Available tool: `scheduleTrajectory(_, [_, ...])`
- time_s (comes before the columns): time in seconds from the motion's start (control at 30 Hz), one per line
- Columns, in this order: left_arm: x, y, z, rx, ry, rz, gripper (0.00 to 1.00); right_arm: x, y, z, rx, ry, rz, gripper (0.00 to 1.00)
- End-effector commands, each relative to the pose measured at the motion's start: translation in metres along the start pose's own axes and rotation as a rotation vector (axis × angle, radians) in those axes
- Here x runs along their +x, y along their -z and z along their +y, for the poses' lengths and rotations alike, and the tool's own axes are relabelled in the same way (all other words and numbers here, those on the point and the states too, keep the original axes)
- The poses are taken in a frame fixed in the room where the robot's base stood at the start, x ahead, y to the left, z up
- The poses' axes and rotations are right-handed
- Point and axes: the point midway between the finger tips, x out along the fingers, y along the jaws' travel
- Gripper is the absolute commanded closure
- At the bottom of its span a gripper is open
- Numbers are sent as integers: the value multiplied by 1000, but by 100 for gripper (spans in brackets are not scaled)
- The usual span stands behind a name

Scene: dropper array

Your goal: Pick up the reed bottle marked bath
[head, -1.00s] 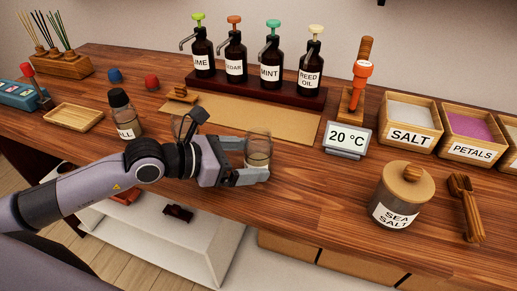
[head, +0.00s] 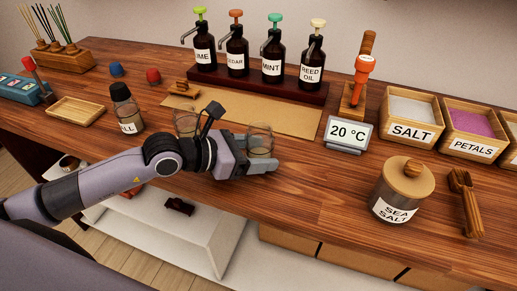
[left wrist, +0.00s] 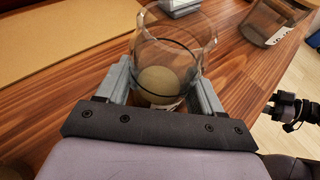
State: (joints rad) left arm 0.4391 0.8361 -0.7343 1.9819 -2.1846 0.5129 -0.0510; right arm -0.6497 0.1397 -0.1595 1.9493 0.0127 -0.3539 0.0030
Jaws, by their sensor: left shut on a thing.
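My left gripper (head: 257,155) is shut around a clear glass vessel (head: 261,138). In the left wrist view the vessel (left wrist: 183,35) stands between the fingers, with a pale round shape low inside and a bit of white at its base. I cannot read a label on it, nor tell whether it touches the counter. A dark bottle with a cream pump (head: 311,68) reads REED OIL and stands at the right end of the dark rack. No readable label says bath. My right gripper is not in the head view.
A second clear glass vessel (head: 186,121) stands behind my left wrist. A dark-capped bottle (head: 127,112) is left of it. The temperature display (head: 348,134) and the sea salt jar (head: 402,190) are to the right. The tan mat (head: 255,116) lies behind. The counter front centre is clear.

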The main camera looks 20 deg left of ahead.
Motion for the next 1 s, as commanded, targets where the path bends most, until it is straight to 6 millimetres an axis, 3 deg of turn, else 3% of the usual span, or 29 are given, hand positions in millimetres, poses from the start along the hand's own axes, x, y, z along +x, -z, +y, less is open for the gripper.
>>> scheduleTrajectory(0.47, [-9, -23, 0, 2, -1, -5, 71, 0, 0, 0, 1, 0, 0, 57])
scheduleTrajectory(1.0, [-37, -90, 0, 4, -1, -6, 71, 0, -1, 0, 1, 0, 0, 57])
